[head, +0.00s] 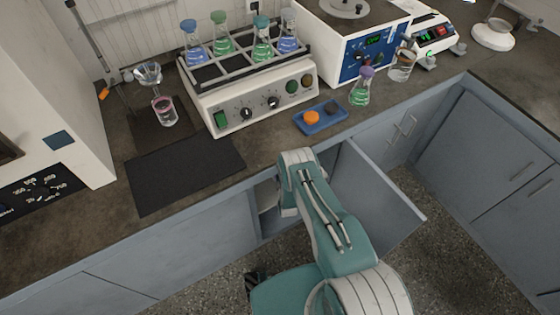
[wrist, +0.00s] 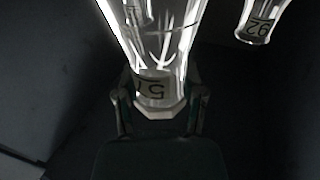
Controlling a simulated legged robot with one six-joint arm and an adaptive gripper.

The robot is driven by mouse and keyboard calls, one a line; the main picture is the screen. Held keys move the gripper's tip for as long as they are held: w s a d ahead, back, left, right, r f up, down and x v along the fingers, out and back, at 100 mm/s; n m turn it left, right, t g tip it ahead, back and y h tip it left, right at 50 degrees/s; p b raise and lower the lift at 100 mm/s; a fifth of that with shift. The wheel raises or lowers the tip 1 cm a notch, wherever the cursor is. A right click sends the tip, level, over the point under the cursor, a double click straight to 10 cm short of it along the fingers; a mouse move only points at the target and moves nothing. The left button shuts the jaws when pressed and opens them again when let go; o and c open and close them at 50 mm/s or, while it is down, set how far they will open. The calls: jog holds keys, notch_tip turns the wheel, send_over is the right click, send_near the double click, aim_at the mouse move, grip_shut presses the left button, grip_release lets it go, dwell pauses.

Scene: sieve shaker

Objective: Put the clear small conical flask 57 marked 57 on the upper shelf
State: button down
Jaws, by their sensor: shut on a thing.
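The label appears inverted and is only partly readable, with a 5 visible. My gripper (wrist: 160,108) is shut on this flask, one finger on each side. In the head view my arm reaches into the open cabinet (head: 268,222) under the counter, and the gripper and flask are hidden there. A second clear vessel (wrist: 260,25) with an inverted label, perhaps 26, stands at the upper right in the wrist view. The upper shelf cannot be made out clearly.
The open cabinet door (head: 375,195) stands right of my arm. The counter edge lies above the opening. On the counter are a shaker with several flasks (head: 250,95), a blue tray (head: 335,117) and a green-filled flask (head: 360,92). The cabinet interior is dark.

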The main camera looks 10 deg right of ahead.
jog(key=shift+f, duration=0.1)
jog(key=shift+c, duration=0.9)
grip_release()
jog(key=s, duration=1.2)
jog(key=shift+a, duration=0.45)
jog(key=shift+s, duration=0.1)
